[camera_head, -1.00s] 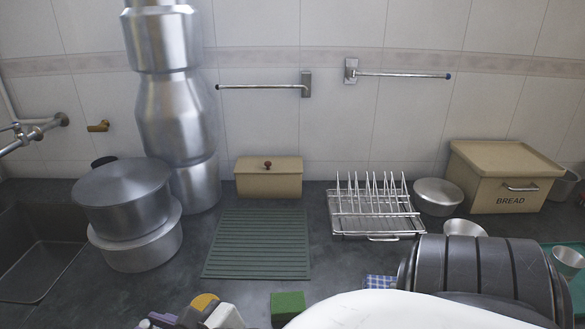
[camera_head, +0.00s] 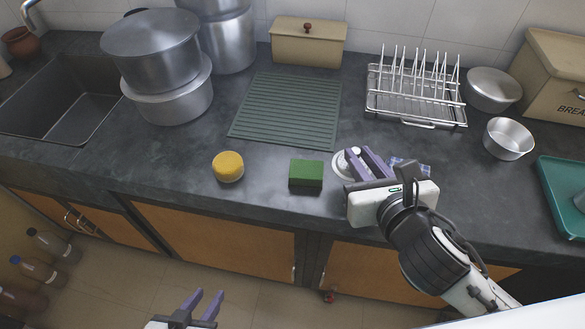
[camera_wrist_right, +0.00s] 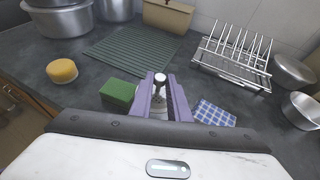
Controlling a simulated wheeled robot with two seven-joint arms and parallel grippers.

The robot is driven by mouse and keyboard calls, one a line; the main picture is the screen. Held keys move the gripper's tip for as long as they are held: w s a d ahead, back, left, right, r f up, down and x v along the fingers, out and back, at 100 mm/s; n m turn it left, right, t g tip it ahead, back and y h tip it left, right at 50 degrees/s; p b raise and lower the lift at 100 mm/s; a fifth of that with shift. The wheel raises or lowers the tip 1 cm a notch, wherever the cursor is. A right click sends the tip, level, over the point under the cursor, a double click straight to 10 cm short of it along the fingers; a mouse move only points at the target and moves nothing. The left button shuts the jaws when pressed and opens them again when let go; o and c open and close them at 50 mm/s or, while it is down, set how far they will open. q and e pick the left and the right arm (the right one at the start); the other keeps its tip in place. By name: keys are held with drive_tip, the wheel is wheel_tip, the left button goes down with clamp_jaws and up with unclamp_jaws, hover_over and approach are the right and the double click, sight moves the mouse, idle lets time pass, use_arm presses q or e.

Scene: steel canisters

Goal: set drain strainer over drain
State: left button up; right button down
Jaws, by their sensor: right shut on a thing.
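The drain strainer (camera_head: 343,163) is a small pale metal disc with a knob, on or just above the counter right of a green sponge. Its knob (camera_wrist_right: 160,79) shows between the fingers in the right wrist view. My right gripper (camera_head: 364,158) is shut on the strainer, and its purple fingers hide part of it. My left gripper (camera_head: 208,302) is open and empty, low in front of the cabinets. The dark sink basin (camera_head: 75,112) is at the far left of the counter. I cannot make out the drain in it.
The green sponge (camera_head: 306,174) and a yellow round sponge (camera_head: 228,167) lie near the front edge. Stacked pots (camera_head: 168,100) stand beside the sink. A green ribbed mat (camera_head: 286,108), dish rack (camera_head: 416,95), metal bowl (camera_head: 509,139) and teal tray (camera_head: 562,195) occupy the counter.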

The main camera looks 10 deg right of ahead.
drive_tip(key=w+a+r+n+y, duration=0.1)
drive_tip(key=w+a+n+y, duration=0.15)
drive_tip(key=a, duration=0.55)
drive_tip(key=w+a+r+n+y, duration=0.1)
drive_tip(key=w+a+r, duration=0.15)
drive_tip(key=a, duration=0.45)
drive_tip(key=shift+m+g, duration=0.25)
drive_tip(key=shift+g, duration=0.15)
drive_tip(key=f, duration=0.4)
drive_tip(key=f+b, duration=0.1)
drive_tip(key=f, duration=0.1)
drive_tip(key=shift+w+a+f, duration=0.15)
drive_tip(key=shift+w+a, duration=0.1)
drive_tip(key=shift+a, duration=0.15)
drive_tip(key=shift+f+b, duration=0.55)
drive_tip(key=shift+f, duration=1.65)
drive_tip(key=shift+f, duration=0.1)
drive_tip(key=c, duration=1.7)
unclamp_jaws()
